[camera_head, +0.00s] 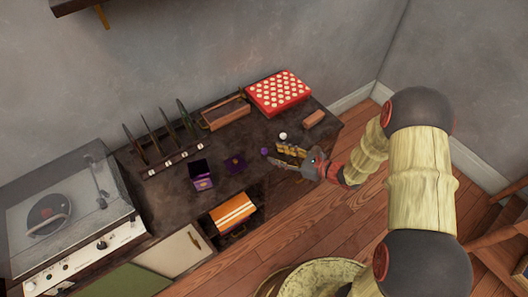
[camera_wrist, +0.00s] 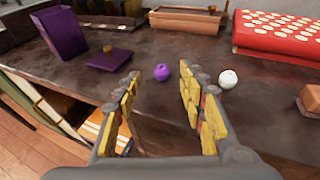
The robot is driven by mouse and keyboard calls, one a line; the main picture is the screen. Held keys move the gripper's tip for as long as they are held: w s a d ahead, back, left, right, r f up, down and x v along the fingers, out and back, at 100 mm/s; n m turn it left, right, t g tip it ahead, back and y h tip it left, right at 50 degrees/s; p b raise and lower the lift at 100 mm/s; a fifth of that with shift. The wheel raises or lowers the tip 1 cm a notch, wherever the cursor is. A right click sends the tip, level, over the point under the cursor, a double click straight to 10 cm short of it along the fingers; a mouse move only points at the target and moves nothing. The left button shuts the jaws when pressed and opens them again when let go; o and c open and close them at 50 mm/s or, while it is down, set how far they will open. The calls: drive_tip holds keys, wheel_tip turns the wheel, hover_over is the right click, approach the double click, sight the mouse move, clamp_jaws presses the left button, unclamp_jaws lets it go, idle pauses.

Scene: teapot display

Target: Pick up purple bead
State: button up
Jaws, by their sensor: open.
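The purple bead (camera_wrist: 161,72) is a small round ball on the dark tabletop. In the wrist view it shows between and beyond my open fingers, apart from both. In the head view the purple bead (camera_head: 264,151) is a small dot just left of the fingertips. My gripper (camera_wrist: 157,85) is open and empty, its yellow-padded fingers low over the table and pointing at the bead. It also shows in the head view (camera_head: 277,155) at the table's front right. A white bead (camera_wrist: 228,79) sits just right of the right fingertip and also shows in the head view (camera_head: 283,136).
A purple box (camera_wrist: 62,33) and a flat purple piece (camera_wrist: 110,59) lie left. A red box with white dots (camera_head: 279,92) and a wooden tray (camera_head: 226,113) stand at the back. A brown block (camera_head: 313,118) lies right.

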sight(265, 150)
drive_tip(key=b+x, duration=0.1)
drive_tip(key=x, duration=0.2)
drive_tip(key=shift+w+a+f+b, duration=0.2)
drive_tip(key=shift+w+f+b, duration=0.05)
drive_tip(key=shift+f+b, duration=0.15)
drive_tip(key=shift+w+a, duration=0.35)
drive_tip(key=shift+a, duration=0.1)
drive_tip(key=shift+c, duration=0.3)
drive_tip(key=c, duration=0.7)
drive_tip(key=shift+c, duration=0.3)
